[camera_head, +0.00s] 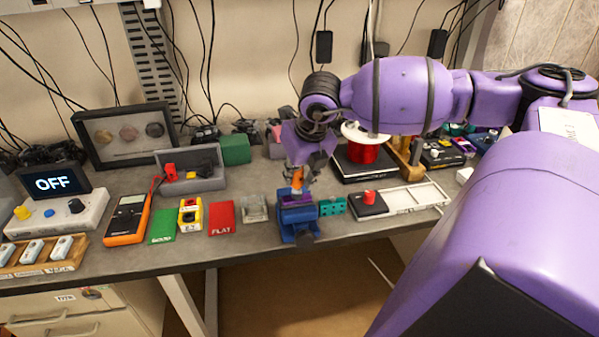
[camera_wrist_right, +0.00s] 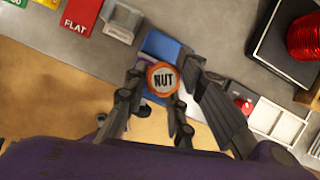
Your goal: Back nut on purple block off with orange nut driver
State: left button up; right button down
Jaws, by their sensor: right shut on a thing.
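My right gripper (camera_head: 298,172) points down over the blue vise (camera_head: 298,222) near the front edge of the bench. It is shut on the orange nut driver (camera_head: 297,183), whose round end marked NUT (camera_wrist_right: 163,79) shows between the fingers in the right wrist view. The purple block (camera_head: 296,199) shows as a small purple part at the top of the vise, under the driver. The nut and the driver's lower tip are hidden, so I cannot tell whether they touch. My left gripper is in neither view.
A red FLAT card (camera_head: 222,218) and a clear grey tray (camera_head: 255,209) lie left of the vise. A teal block (camera_head: 332,206) and a white tray (camera_head: 415,198) lie right. A black box with a red spool (camera_head: 363,153) stands behind.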

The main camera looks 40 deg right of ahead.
jog(key=shift+a+r+n+y+p, duration=0.15)
jog(key=shift+n+y+p, duration=0.5)
jog(key=shift+n, duration=1.05)
jog(key=shift+n+y, duration=0.35)
jog(key=shift+n, duration=0.55)
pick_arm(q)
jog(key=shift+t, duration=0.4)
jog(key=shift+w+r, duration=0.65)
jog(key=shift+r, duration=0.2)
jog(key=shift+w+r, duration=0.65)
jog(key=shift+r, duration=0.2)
pick_arm(e)
jog(key=shift+n+y, duration=0.4)
jog(key=shift+n, duration=0.5)
jog(key=c, duration=1.8)
grip_release()
jog(key=o, duration=1.1)
jog(key=shift+w+a, duration=0.15)
jog(key=shift+w, duration=0.1)
jog(key=shift+s, duration=0.15)
jog(key=shift+d, duration=0.2)
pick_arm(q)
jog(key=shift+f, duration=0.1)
